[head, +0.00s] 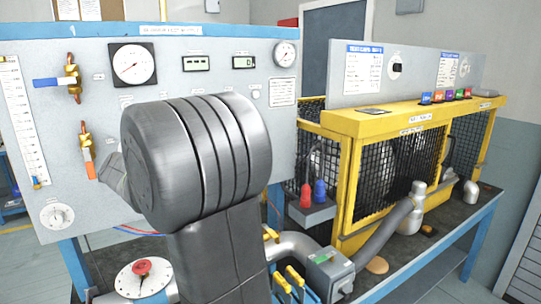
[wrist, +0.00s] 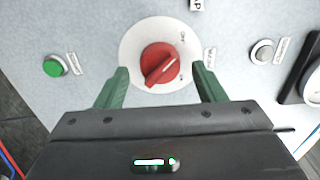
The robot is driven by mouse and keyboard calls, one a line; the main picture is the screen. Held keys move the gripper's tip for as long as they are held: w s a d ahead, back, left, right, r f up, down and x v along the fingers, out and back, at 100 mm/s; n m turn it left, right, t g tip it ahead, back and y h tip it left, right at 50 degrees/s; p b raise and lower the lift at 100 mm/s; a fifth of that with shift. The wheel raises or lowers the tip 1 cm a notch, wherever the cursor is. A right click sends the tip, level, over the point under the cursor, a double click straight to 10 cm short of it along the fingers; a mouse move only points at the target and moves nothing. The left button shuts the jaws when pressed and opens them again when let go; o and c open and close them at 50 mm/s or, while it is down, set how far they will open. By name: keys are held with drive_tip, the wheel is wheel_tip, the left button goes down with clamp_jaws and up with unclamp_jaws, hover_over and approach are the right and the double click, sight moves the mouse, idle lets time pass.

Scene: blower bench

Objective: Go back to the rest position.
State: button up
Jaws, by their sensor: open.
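My gripper (wrist: 159,88) shows in the wrist view with its two green fingers apart. A red rotary knob (wrist: 160,64) on a round white plate (wrist: 130,42) lies between and just beyond the fingertips. The fingers look clear of the knob, though the exact gap is hard to judge. In the head view my dark arm covers the middle of the grey panel (head: 225,75), and my gripper and this knob are hidden behind it.
A green button (wrist: 55,66) and a grey button (wrist: 263,52) flank the knob. The panel carries gauges (head: 133,64) and valves with blue (head: 54,82) and orange (head: 89,164) handles. A yellow mesh cage (head: 400,125) stands right. A red knob (head: 141,267) sits low left.

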drive_tip(key=v, duration=1.3)
drive_tip(key=w+a+m+p, duration=0.2)
drive_tip(key=w+a+m, duration=0.5)
drive_tip(key=w+m, duration=0.4)
drive_tip(key=shift+w+a+m, duration=0.35)
drive_tip(key=shift+w+m, duration=0.05)
drive_tip(key=shift+m, duration=2.5)
